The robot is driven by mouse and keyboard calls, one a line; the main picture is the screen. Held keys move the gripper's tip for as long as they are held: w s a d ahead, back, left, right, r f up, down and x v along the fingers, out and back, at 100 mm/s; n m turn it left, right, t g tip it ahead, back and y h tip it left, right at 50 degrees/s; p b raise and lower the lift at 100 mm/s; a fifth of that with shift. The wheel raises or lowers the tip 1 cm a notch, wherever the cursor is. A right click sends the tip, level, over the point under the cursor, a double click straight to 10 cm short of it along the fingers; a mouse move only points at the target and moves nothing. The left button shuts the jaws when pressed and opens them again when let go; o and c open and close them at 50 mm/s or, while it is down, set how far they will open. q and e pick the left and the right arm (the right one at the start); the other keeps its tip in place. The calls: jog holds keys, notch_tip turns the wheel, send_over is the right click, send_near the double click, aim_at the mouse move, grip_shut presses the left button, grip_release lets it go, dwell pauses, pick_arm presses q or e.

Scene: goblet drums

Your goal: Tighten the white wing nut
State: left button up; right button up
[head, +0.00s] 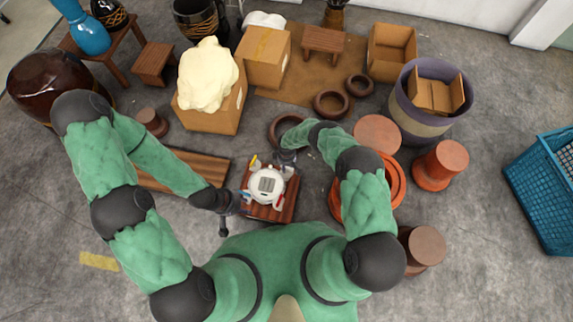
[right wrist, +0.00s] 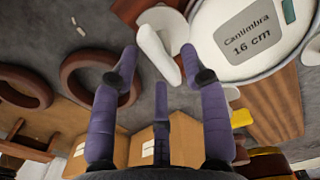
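The white goblet drum (head: 267,185) lies on a small wooden table in front of me, its labelled head also showing in the right wrist view (right wrist: 245,35). A curved white piece, which looks like the white wing nut (right wrist: 158,55), sits beside the drum's rim. My right gripper (right wrist: 158,53) is open, with purple fingertips on either side of this piece; I cannot tell whether they touch it. In the head view my right gripper (head: 287,160) is at the table's far right edge. My left gripper (head: 235,205) looks open and empty, left of the drum.
A yellow piece (head: 256,163) is at the drum's far rim. Clay rings (head: 331,103), cardboard boxes (head: 264,58) and stools (head: 324,41) stand beyond. An orange pot (head: 440,165) and a blue crate (head: 545,185) are on the right. A wooden board (head: 180,170) lies left.

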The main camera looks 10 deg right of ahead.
notch_tip(320, 180, up, 12)
dwell(0.9)
